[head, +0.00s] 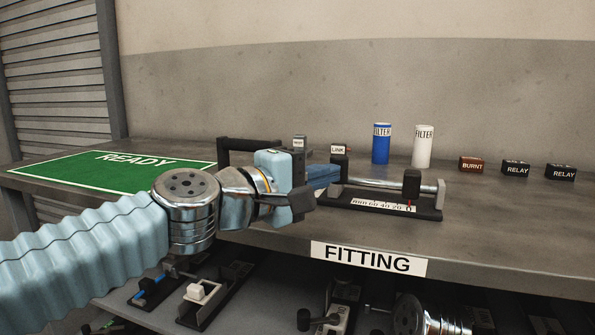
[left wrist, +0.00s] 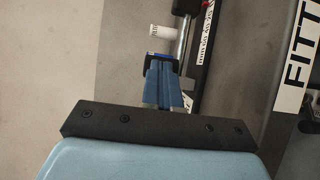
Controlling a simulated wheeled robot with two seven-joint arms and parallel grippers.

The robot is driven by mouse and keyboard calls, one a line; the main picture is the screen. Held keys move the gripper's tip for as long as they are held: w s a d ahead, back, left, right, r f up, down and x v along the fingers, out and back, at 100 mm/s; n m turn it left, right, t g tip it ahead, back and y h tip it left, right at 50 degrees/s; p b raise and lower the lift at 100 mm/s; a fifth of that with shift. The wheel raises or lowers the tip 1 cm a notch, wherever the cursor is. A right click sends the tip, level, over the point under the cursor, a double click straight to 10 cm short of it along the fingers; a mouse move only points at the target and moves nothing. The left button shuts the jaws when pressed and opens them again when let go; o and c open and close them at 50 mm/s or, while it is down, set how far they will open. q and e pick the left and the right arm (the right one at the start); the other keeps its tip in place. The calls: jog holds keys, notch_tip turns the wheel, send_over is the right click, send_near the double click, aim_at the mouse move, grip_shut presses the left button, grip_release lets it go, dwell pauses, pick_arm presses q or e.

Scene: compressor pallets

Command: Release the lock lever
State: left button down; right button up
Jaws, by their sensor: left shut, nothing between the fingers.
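A black fixture (head: 385,204) with a chrome rod (head: 382,184), a black block (head: 411,183) and a white number scale with a red pointer stands on the bench. I cannot pick out the lock lever for certain; the gripper covers part of the fixture's left end. My left gripper (head: 328,174) is at that left end, its blue fingers pointing right. In the left wrist view the fingers (left wrist: 166,88) are together and empty, their tips close to a dark part (left wrist: 160,60) beside the chrome rod (left wrist: 182,45). Contact cannot be told. My right gripper is not seen.
A blue filter (head: 381,147), a white filter (head: 424,149), a burnt relay (head: 471,165) and two black relays (head: 515,169) stand behind and right. A small LINK block (head: 339,150) is near the fingers. The green READY mat (head: 110,175) lies left. Mechanical parts fill the lower shelf.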

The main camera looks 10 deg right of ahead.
pick_arm(q)
jog(key=shift+s+d, duration=0.4)
jog(key=shift+d, duration=0.35)
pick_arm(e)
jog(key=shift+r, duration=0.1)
